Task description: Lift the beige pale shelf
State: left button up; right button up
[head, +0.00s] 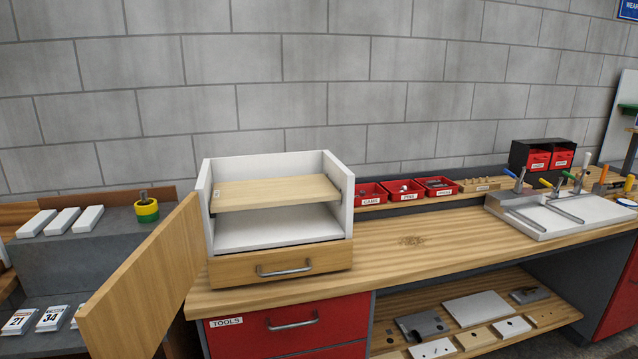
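The beige pale shelf (275,191) is a flat wooden board inside a small white open-front cabinet (348,205). It lies roughly level in the upper part of the cabinet, between the two white side walls, above a white inner floor (275,228). Its front edge faces me. Neither of my grippers shows in the head view.
The cabinet stands on a wooden workbench (440,235), with a handled drawer (285,268) below its floor. A large wooden panel (150,285) stands upright at the left front. Red bins (405,192) line the back. The bench middle is clear.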

aim_at(250, 194)
jog(key=i+j+z, duration=0.25)
jog(key=j, duration=0.9)
jog(key=k+j+z, duration=0.2)
jog(key=j, duration=0.95)
jog(key=i, duration=0.1)
